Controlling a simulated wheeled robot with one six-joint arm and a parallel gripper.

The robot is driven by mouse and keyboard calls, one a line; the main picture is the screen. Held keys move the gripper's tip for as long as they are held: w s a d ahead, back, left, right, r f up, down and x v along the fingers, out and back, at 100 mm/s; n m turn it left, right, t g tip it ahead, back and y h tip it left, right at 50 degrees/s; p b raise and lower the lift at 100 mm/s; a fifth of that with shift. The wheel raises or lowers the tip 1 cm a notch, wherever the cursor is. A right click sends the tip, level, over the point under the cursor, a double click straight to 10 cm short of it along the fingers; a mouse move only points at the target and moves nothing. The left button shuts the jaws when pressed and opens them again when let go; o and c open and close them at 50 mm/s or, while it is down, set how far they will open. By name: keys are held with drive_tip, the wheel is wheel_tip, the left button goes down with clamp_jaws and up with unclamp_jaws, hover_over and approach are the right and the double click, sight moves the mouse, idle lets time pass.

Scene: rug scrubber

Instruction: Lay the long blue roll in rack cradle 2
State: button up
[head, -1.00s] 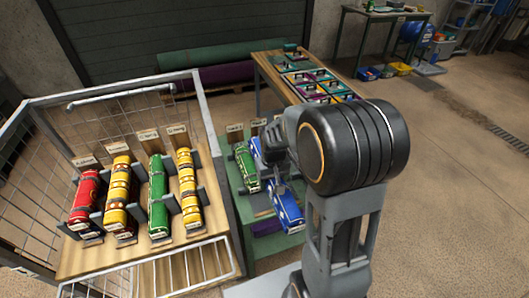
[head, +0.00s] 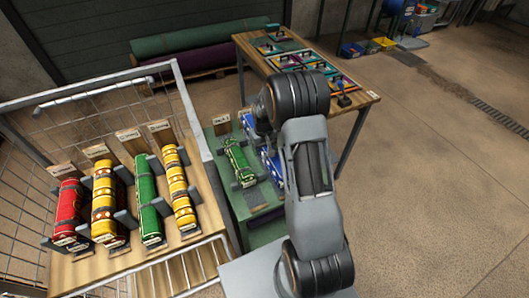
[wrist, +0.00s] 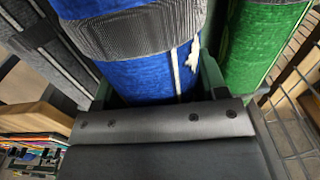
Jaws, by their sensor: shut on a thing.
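The long blue roll (head: 270,162) shows in the head view only in slivers, behind my arm, over the right side of the low green rack (head: 225,205). In the wrist view the blue roll (wrist: 130,75) fills the upper middle, with a grey mesh band and a pale cord around it. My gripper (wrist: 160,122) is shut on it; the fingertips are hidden. A green roll (head: 240,163) lies in the cradle to the left and also shows at the wrist view's right. I cannot tell whether the blue roll touches its cradle, and the cradle numbers are unreadable.
A wire-sided wooden stand (head: 90,270) at left holds red, yellow and green rolls. A wooden table (head: 360,98) with small colourful items stands behind the rack. Large green and purple rolls (head: 190,45) lie by the back wall.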

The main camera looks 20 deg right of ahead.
drive_tip(key=shift+w+d+f, duration=0.3)
drive_tip(key=shift+w+f, duration=0.05)
drive_tip(key=shift+f, duration=0.15)
drive_tip(key=shift+w+d+f, duration=0.25)
drive_tip(key=shift+w+f, duration=0.05)
drive_tip(key=shift+f, duration=0.2)
drive_tip(key=shift+w+f+p, duration=0.15)
drive_tip(key=shift+f+p, duration=0.15)
drive_tip(key=shift+f, duration=1.35)
drive_tip(key=shift+f, duration=0.1)
drive_tip(key=shift+f, duration=0.15)
drive_tip(key=o, duration=1.1)
